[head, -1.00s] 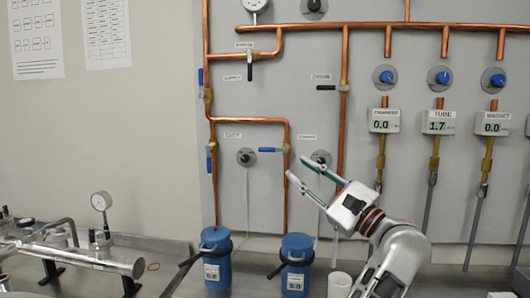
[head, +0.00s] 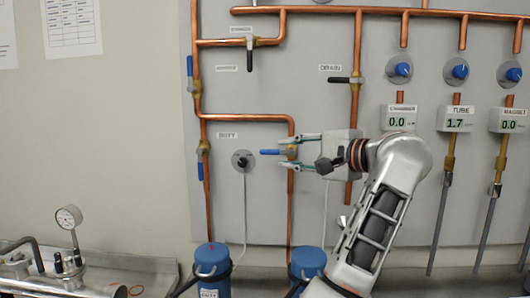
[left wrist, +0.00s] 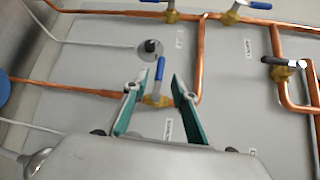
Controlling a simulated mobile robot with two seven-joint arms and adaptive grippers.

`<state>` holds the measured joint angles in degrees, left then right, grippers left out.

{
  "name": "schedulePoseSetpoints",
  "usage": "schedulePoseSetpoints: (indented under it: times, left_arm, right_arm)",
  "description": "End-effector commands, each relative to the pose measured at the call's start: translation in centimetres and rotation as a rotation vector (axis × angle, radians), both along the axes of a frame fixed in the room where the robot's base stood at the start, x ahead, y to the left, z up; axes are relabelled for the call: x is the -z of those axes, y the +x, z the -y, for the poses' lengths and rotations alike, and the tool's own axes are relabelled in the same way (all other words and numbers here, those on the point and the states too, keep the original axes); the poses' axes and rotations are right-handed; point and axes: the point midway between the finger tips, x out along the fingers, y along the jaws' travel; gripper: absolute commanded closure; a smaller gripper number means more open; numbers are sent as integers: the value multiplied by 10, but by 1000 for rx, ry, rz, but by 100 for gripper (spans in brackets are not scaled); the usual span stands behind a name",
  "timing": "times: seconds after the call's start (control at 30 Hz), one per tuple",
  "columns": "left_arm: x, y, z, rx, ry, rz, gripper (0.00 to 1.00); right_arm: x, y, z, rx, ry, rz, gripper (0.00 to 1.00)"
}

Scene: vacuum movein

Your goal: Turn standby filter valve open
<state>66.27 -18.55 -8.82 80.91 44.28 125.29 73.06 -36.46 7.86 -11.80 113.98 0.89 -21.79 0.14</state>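The standby filter valve has a blue lever (head: 270,152) that lies level, across its upright copper pipe, pointing left. Its brass body (head: 290,151) sits on that pipe. My left gripper (head: 282,153) is open at the valve, one finger above and one below the body. In the left wrist view the brass body (left wrist: 157,100) is between the two spread green-lined fingers (left wrist: 155,86), and the blue lever (left wrist: 160,68) sticks out past the fingertips. I cannot tell whether a finger touches the valve. The standby label is not readable in the head view. My right gripper is not in view.
The duty valve (head: 202,150) is on the left pipe with its blue lever hanging down. A black knob (head: 242,161) is just left of the standby lever. A black drain lever (head: 338,79) is above my gripper. Blue filter canisters (head: 213,268) stand below.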

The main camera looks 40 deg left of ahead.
Motion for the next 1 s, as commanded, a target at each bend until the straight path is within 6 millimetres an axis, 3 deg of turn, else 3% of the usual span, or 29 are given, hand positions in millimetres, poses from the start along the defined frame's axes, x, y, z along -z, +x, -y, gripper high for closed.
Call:
schedulePoseSetpoints:
  times: [0.43, 0.87, 0.97, 1.0]
  left_arm:
    - [8, 13, -61, -4, 4, -1, 73]
    - [10, 16, -71, -1, 3, -2, 73]
    - [10, 16, -71, -1, 3, -2, 99]
    - [10, 16, -71, -1, 3, -2, 100]
  right_arm:
    - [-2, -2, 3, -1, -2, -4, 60]
    - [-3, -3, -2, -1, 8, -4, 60]
    - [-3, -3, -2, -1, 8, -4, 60]
    - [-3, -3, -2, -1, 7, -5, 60]
